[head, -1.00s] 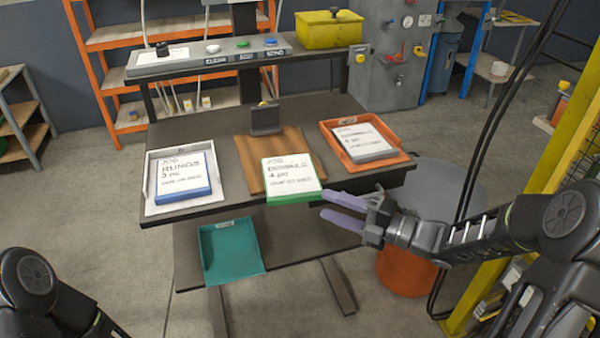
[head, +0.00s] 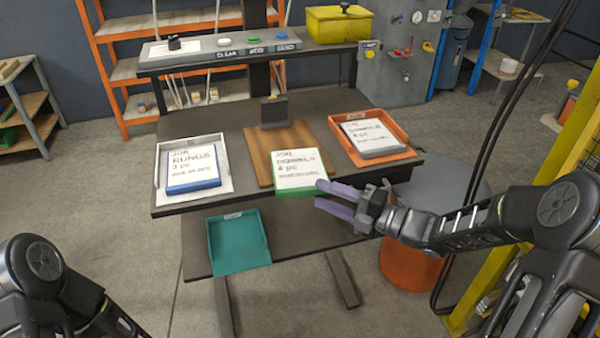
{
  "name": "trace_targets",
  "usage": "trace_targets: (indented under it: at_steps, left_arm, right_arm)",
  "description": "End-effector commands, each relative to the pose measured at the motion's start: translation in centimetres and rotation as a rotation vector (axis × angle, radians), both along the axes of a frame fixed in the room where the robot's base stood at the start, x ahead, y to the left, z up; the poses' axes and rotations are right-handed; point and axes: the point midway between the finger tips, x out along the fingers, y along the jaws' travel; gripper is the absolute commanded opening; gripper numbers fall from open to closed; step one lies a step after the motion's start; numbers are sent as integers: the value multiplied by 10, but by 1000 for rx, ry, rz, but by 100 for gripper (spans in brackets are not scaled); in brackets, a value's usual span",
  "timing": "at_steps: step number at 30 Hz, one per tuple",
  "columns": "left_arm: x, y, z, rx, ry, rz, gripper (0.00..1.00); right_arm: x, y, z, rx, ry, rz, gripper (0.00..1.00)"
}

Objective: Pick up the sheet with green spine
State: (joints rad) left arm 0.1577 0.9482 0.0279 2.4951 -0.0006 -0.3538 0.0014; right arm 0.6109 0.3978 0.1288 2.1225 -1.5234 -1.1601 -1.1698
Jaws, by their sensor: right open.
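The sheet with green spine (head: 297,171) lies on a brown wooden board (head: 262,150) in the middle of the table, its green edge at the table's front. My right gripper (head: 318,194) is open, its two purple fingers pointing left at the green edge's right end. The upper fingertip overlaps the sheet's corner in the picture; I cannot tell whether it touches. Nothing is between the fingers that I can make out. My left arm shows at the lower left, but its gripper is out of view.
A sheet with blue spine (head: 193,165) lies in a white tray (head: 227,182) on the left. A sheet with grey spine (head: 369,135) lies in an orange tray (head: 400,128) on the right. A teal tray (head: 238,243) sits on the lower shelf. A dark block (head: 274,113) stands behind the green-spined sheet.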

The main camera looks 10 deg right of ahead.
Motion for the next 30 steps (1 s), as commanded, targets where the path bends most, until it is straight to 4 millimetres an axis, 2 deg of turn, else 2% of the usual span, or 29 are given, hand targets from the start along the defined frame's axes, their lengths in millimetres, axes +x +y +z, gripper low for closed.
trace_targets:
  at_steps: [5, 10, 29, 30]
  left_arm:
    - [-1, 1, 16, 3, 4, 1, 45]
    - [-2, 1, 19, 5, 7, 2, 45]
    - [-2, 1, 18, 5, 7, 2, 45]
    - [-2, 1, 18, 5, 7, 3, 45]
  right_arm:
    - [17, 19, 4, 2, 2, 4, 42]
    - [30, 33, 1, 1, 1, 2, 42]
    - [31, 34, 0, 1, 1, 1, 42]
    - [31, 34, 0, 1, 1, 1, 39]
